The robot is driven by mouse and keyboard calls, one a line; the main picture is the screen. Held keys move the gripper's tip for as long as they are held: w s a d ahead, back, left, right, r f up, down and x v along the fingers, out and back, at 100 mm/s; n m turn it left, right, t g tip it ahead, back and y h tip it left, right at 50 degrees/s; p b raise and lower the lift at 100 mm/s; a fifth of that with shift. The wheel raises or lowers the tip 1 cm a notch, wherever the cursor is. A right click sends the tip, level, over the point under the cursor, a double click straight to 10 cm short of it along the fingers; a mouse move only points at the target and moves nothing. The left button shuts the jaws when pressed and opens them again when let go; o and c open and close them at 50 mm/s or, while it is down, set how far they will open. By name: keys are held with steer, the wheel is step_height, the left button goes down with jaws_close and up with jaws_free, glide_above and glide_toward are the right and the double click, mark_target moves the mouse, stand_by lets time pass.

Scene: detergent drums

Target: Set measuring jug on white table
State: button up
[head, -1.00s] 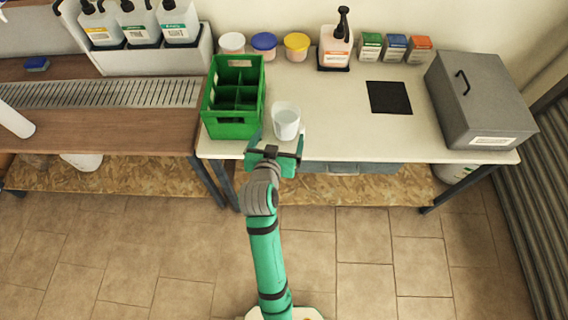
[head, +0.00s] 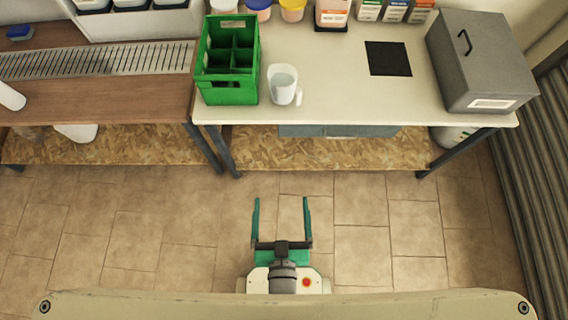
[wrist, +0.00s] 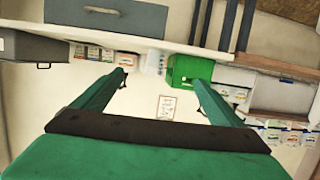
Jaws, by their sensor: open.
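The measuring jug (head: 283,84), whitish and translucent with a handle at its lower right, stands upright on the white table (head: 335,95), near its front edge and just right of the green crate. In the wrist view the jug (wrist: 155,62) shows small and pale beside the green crate. My gripper (head: 281,203) is open and empty, its two green fingers spread, over the floor in front of the table and well apart from the jug. The open fingers also show in the wrist view (wrist: 160,80).
The green crate (head: 230,92) with empty compartments stands left of the jug. A black square mat (head: 388,58) and a grey lidded box (head: 483,62) are to the right. Tubs, a pump bottle and small boxes line the back. The table's middle is clear.

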steer(key=r+v, duration=0.1)
steer(key=v, duration=0.5)
steer(key=shift+d+r+t, duration=0.2)
steer(key=shift+d+t, duration=0.1)
steer(key=shift+d, duration=0.05)
steer(key=shift+s, duration=0.15)
stand_by(0.7)
